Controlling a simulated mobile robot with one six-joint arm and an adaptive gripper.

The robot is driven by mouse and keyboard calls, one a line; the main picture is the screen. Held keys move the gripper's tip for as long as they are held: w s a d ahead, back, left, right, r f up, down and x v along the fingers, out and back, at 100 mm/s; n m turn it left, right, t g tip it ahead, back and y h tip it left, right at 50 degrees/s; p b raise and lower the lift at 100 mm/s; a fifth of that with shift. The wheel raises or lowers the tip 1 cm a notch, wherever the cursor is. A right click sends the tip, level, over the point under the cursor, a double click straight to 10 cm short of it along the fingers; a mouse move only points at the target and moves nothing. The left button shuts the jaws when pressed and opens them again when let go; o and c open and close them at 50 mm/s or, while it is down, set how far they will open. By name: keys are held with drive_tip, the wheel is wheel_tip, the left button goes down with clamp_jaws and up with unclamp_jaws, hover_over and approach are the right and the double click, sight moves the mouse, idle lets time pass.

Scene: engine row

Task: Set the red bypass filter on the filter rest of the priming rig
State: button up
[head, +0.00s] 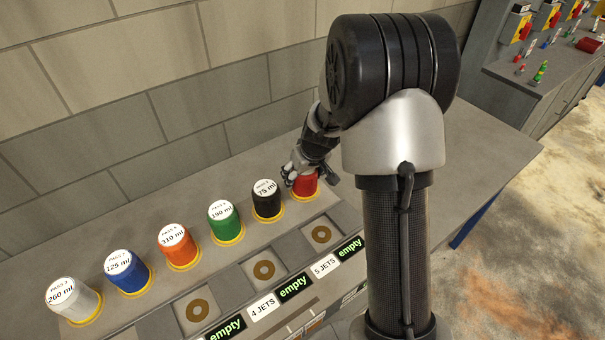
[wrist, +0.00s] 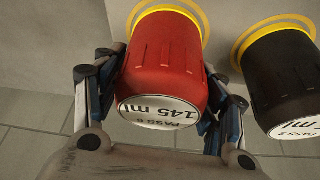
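The red bypass filter (head: 304,186) stands at the right end of the row of canisters, partly hidden by my gripper (head: 304,172). In the wrist view the red filter (wrist: 165,70), labelled PASS 6, 145 ml, sits between the two fingers of my gripper (wrist: 165,72), with its base at a yellow ring. One finger is close along each side of it. I cannot tell whether both fingers press on it. I cannot pick out the priming rig or its filter rest.
A black canister (head: 267,200) is the close neighbour on the left in the head view. Green, orange, blue and white canisters continue the row. In front are recesses with brown rings (head: 264,270) and "empty" signs. A grey cabinet (head: 530,80) with small coloured items stands far right.

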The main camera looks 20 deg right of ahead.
drive_tip(key=shift+o, duration=1.2)
drive_tip(key=shift+r+p, duration=0.3)
drive_tip(key=p+v, duration=0.2)
drive_tip(key=v, duration=0.9)
drive_tip(key=shift+s+r, duration=0.2)
drive_tip(key=s+a+r, duration=0.5)
drive_tip(key=s+r, duration=0.1)
drive_tip(key=s, duration=0.3)
drive_tip(key=s+a+r, duration=0.6)
drive_tip(key=s+r, duration=0.1)
drive_tip(key=s, duration=1.1)
drive_tip(key=shift+a+f, duration=0.35)
